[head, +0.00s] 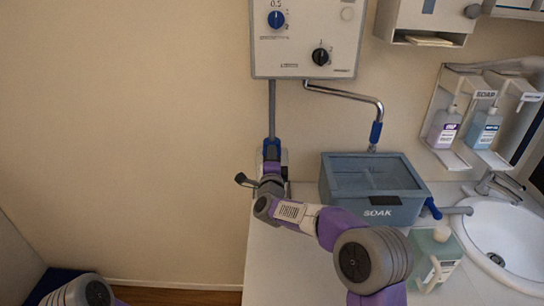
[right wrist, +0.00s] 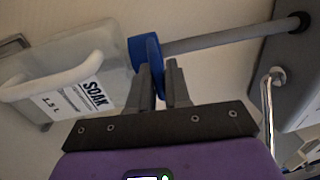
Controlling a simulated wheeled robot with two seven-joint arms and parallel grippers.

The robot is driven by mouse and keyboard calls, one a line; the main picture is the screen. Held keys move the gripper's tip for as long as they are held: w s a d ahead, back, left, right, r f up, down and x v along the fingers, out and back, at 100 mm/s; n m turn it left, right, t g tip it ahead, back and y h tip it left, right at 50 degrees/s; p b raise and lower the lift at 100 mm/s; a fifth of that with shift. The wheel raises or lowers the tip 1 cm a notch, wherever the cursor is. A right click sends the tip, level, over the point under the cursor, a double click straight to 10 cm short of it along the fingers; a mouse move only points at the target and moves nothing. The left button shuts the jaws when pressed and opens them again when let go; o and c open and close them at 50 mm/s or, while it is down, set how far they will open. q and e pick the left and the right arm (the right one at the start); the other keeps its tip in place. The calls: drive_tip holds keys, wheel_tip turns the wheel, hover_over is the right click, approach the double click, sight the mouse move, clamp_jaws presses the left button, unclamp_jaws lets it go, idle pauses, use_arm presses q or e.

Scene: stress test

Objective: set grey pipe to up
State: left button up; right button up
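The grey pipe (head: 272,108) hangs straight down from the underside of the white wall panel (head: 305,55) and has a blue end. In the right wrist view the grey pipe (right wrist: 230,35) runs from a dark collar on the panel to its blue end (right wrist: 145,52). My right gripper (head: 272,150) is at the pipe's lower end. Its two fingers (right wrist: 160,78) stand close together on either side of the blue end, with blue showing between them. The fingers hide part of it. My left gripper is out of view; only part of that arm shows at bottom left.
A bent chrome pipe (head: 350,94) with a blue tip leaves the same panel, to the right. Below stand a SOAK basin (head: 400,211), a jug (head: 428,262) and a sink (head: 497,225). Soap bottles (head: 443,126) hang on the wall. The wall at left is clear.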

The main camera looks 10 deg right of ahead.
clamp_jaws()
drive_tip(key=p, duration=0.6)
approach(272, 116)
drive_tip(key=w+r, duration=0.3)
drive_tip(key=r, duration=0.1)
drive_tip(key=shift+w+d+r, duration=0.15)
drive_tip(key=shift+d+r, duration=0.2)
drive_tip(key=shift+o, duration=2.3)
unclamp_jaws()
drive_tip(key=shift+f, duration=0.1)
